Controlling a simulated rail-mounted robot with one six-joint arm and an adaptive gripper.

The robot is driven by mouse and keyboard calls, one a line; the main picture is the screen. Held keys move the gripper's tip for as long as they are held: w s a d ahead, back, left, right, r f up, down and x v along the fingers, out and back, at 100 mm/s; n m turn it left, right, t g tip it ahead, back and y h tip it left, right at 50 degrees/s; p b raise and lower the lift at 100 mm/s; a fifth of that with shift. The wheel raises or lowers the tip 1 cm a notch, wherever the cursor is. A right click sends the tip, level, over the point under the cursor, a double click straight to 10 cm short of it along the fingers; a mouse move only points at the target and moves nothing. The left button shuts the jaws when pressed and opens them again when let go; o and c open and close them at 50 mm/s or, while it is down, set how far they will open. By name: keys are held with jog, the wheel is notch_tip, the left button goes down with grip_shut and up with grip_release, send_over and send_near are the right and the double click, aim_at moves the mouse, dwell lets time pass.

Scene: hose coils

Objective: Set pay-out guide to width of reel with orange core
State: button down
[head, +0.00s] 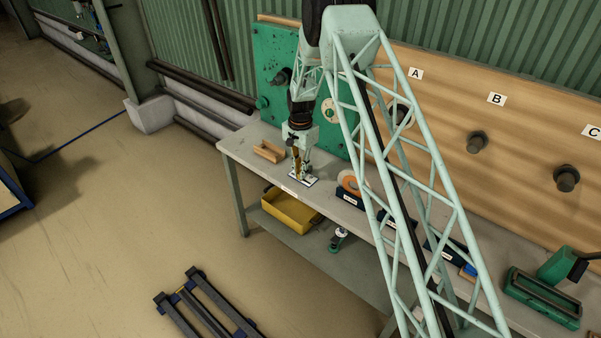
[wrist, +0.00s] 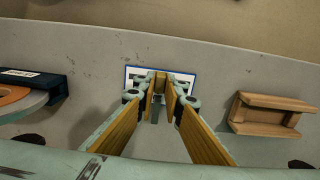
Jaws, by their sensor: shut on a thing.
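The reel with the orange core (head: 350,183) sits in a dark holder on the bench, right of my gripper; part of it shows at the left edge of the wrist view (wrist: 14,95). My gripper (head: 299,172) points down at the bench, its fingers close together at the tips (wrist: 160,84). They are shut on a small upright part of what looks like the pay-out guide, on a white plate with a blue border (wrist: 133,74). The fingers hide most of this part, and its width setting cannot be read.
A wooden channel-shaped block (wrist: 265,113) lies on the bench beside the plate. A green panel (head: 272,62) stands behind. A yellow tray (head: 291,211) is on the lower shelf. Pegs labelled A, B and C (head: 478,142) project from the wooden wall board. Other dark holders line the bench.

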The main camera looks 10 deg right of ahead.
jog(key=shift+w+a+f+b, duration=0.1)
jog(key=shift+w+a+b, duration=0.3)
jog(key=shift+w+a, duration=0.7)
jog(key=shift+w, duration=0.25)
jog(key=c, duration=2.7)
grip_release()
jog(key=shift+w+a, duration=0.1)
jog(key=shift+r, duration=0.25)
jog(key=shift+r, duration=5.85)
